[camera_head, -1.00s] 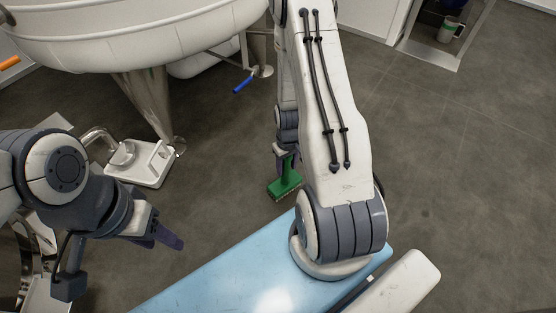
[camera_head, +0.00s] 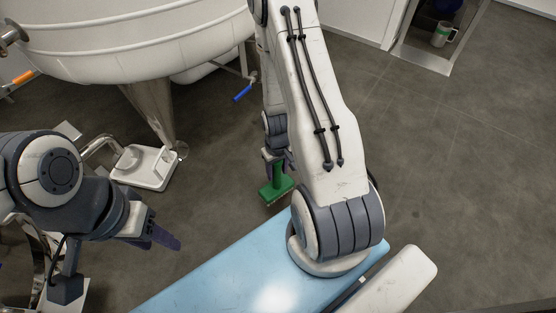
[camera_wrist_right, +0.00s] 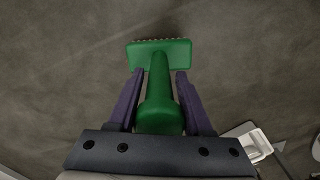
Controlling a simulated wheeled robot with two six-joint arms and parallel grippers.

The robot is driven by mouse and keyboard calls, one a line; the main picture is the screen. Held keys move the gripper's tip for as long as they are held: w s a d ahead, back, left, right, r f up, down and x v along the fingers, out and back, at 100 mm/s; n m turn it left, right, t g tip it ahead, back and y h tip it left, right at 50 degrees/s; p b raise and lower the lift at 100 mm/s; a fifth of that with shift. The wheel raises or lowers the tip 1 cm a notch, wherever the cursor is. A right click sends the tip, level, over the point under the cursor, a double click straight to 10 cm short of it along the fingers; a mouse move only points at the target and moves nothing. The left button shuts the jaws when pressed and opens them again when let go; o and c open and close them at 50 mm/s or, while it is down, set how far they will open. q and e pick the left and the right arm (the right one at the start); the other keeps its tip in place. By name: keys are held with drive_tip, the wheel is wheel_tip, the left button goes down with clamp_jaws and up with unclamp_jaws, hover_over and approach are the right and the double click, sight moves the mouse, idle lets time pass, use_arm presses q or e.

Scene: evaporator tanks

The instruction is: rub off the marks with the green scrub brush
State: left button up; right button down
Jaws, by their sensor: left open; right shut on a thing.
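The green scrub brush (camera_head: 276,190) hangs from my right gripper (camera_head: 277,160) in the head view, bristles downward, above the grey floor. In the right wrist view the brush (camera_wrist_right: 160,62) lies between the two purple fingers of my right gripper (camera_wrist_right: 158,85), its handle towards the palm and its head beyond the fingertips. My left gripper (camera_head: 165,240) is open and empty at the left of the head view. I cannot make out any marks in these frames.
A large white tank (camera_head: 130,45) stands on metal legs at the upper left, with a blue-handled valve (camera_head: 243,93). A white footplate (camera_head: 147,167) sits on the floor beside a leg. A grey-green mug (camera_head: 443,34) is in an opening at upper right. The floor at right is clear.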

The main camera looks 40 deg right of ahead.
drive_tip(key=shift+r+p, duration=1.1)
drive_tip(key=shift+r, duration=0.3)
